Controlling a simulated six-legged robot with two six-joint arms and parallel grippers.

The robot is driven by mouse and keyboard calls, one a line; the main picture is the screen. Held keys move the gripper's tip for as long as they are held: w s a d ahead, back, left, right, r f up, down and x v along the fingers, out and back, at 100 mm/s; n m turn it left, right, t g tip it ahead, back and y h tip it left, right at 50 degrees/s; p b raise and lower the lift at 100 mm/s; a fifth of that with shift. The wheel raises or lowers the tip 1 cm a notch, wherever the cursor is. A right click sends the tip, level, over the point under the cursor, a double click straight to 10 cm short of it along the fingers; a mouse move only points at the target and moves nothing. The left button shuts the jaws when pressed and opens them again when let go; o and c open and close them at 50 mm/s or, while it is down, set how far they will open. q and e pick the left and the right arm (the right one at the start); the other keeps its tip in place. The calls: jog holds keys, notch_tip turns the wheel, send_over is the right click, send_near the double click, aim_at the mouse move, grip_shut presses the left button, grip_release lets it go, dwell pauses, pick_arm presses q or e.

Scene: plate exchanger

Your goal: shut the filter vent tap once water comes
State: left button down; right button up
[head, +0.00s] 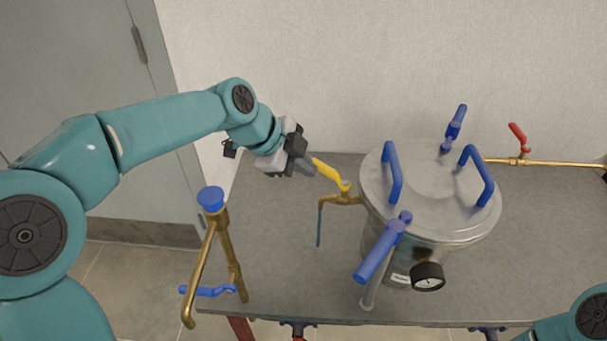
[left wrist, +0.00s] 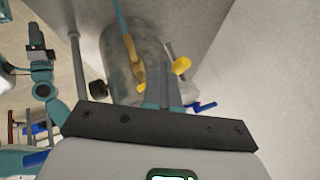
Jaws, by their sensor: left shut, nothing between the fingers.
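The filter vent tap has a yellow lever (head: 331,174) on a brass spout (head: 342,199) at the left side of the steel filter vessel (head: 430,218). A thin blue stream of water (head: 319,226) hangs down from the spout; it also shows in the left wrist view (left wrist: 120,16). My left gripper (head: 310,167) is shut and empty, its tips at the lever's outer end. In the left wrist view, the fingers (left wrist: 165,92) cross in front of the yellow lever (left wrist: 181,66); contact is unclear. My right arm shows at the lower right, its gripper hidden in the head view.
The vessel lid has blue handles (head: 393,172) and a blue-levered clamp (head: 380,252). A dark gauge (head: 428,276) sits on its front. A brass pipe with a blue cap (head: 211,198) stands at the bench's left edge. A red tap (head: 518,138) is at the back right.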

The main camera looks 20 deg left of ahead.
aim_at(314, 159)
pick_arm(q)
jog(key=w+m+g+p, duration=0.1)
jog(key=m, duration=0.1)
jog(key=w+m+g+h+p, duration=0.1)
jog(key=w+m+g+p, duration=0.1)
jog(key=w+m, duration=0.1)
jog(key=shift+d+r+m+h, duration=0.2)
jog(key=shift+d+m+h, duration=0.1)
jog(key=shift+d+h, duration=0.1)
jog(key=shift+w+d+f+m+g+p, duration=0.15)
jog(key=shift+w+d+m+g+p, duration=0.45)
jog(key=shift+w+d+m+p, duration=0.4)
jog(key=shift+w, duration=0.25)
